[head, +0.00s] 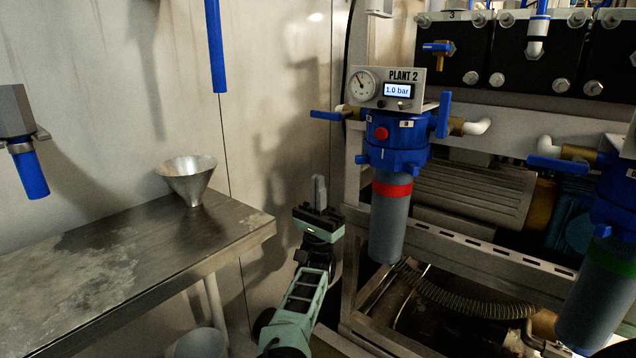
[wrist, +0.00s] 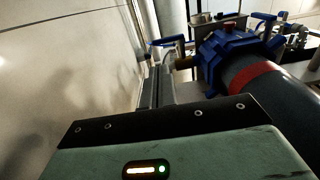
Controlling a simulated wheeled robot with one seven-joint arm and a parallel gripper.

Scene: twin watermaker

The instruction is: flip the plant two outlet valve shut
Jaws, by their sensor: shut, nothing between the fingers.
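The plant two unit carries a panel (head: 392,88) reading "PLANT 2" and 1.0 bar. Below it is a blue filter head (head: 396,140) with a grey, red-banded canister (head: 389,215). A blue lever (head: 327,115) lies roughly level on its left; another blue lever (head: 443,114) stands upright on its right, by a brass fitting and white elbow. I cannot tell which is the outlet. My gripper (head: 319,192) is shut and empty, below the left lever and left of the canister, apart from both. In the wrist view the left lever (wrist: 168,41) shows beyond the fingers (wrist: 158,86).
A metal table (head: 130,245) with a funnel (head: 188,178) stands at left. A blue pipe (head: 215,45) hangs above. Another filter with a green band (head: 606,255) and blue lever (head: 557,163) is at right. The space before the wall, left of my gripper, is free.

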